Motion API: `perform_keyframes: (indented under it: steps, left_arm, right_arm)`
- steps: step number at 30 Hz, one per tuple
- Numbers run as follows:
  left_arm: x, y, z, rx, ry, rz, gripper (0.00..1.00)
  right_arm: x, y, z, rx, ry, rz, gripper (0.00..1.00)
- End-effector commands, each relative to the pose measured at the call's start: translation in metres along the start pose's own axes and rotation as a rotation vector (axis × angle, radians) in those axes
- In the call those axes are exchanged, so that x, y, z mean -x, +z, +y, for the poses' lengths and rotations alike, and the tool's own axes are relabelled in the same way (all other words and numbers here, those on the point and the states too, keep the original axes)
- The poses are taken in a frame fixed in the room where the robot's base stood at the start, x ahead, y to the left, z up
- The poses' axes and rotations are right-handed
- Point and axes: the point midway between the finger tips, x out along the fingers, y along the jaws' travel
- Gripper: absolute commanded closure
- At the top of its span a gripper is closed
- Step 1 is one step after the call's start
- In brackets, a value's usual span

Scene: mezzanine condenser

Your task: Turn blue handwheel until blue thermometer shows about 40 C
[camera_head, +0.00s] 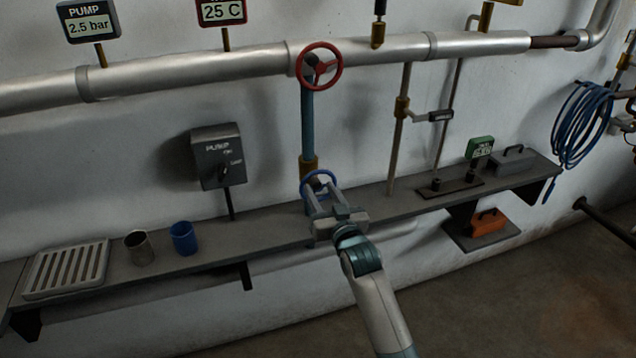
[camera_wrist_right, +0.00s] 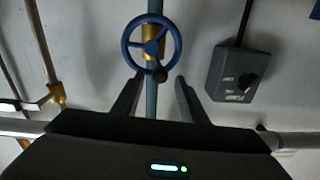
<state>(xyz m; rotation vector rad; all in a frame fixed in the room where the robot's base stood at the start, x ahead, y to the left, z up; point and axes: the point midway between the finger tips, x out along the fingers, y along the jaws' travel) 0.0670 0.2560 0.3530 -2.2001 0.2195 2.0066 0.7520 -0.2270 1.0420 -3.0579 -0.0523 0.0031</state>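The blue handwheel (camera_head: 318,178) is on a vertical blue pipe, low near the shelf, in the head view. It also shows in the right wrist view (camera_wrist_right: 151,44), with a dark knob at its rim. My right gripper (camera_head: 322,200) is in front of the wheel, its fingers apart and pointing at it. In the wrist view the open fingers (camera_wrist_right: 154,95) lie either side of the pipe below the wheel; I cannot tell whether they touch it. No blue thermometer shows. A red-framed display (camera_head: 221,12) reads 25 C. My left gripper is not in view.
A red handwheel (camera_head: 319,66) sits above on the silver pipe (camera_head: 220,65). A pump switch box (camera_head: 218,156) is left of the wheel. The shelf (camera_head: 270,235) holds a metal cup (camera_head: 139,248), a blue cup (camera_head: 184,238) and a slotted tray (camera_head: 66,270).

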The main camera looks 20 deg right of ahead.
Motion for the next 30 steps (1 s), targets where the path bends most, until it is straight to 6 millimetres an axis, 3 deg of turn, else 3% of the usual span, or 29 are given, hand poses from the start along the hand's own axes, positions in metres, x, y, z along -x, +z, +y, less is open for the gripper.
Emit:
perform_keyframes:
  steps: [9, 20, 25, 30]
  left_arm:
    - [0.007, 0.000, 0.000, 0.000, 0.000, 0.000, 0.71]
    - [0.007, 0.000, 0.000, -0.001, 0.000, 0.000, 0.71]
    - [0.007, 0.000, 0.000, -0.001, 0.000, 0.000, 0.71]
    - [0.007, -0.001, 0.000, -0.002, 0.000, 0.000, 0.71]
  right_arm:
    - [-0.027, -0.001, 0.000, 0.000, 0.000, 0.001, 0.61]
    - [-0.029, 0.000, 0.000, 0.000, 0.000, 0.001, 0.61]
    - [-0.029, 0.000, 0.000, 0.000, 0.000, 0.001, 1.00]
    - [-0.029, 0.000, 0.000, -0.002, 0.000, 0.000, 1.00]
